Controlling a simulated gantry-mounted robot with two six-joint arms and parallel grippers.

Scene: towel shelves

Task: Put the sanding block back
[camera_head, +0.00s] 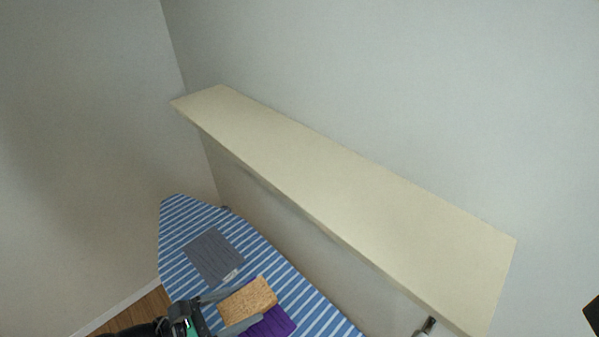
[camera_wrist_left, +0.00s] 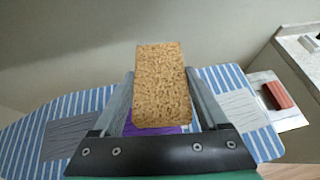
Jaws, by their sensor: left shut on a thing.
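The sanding block, a tan, speckled, cork-like block (camera_head: 250,297), is between the fingers of my left gripper (camera_head: 250,304). My left gripper is shut on it, above the striped ironing board. In the left wrist view the block (camera_wrist_left: 162,84) sticks out past the fingertips of the gripper (camera_wrist_left: 160,78). A purple folded cloth (camera_head: 280,321) lies beneath the block on the board, partly hidden by block and gripper. My right gripper is not clearly seen in either view.
The blue-striped ironing board (camera_head: 180,212) carries a grey folded cloth (camera_head: 212,256) and a pale cloth (camera_wrist_left: 241,110). A long, bare cream shelf (camera_head: 330,190) runs along the wall above. A red block (camera_wrist_left: 278,95) sits on a white surface at the right.

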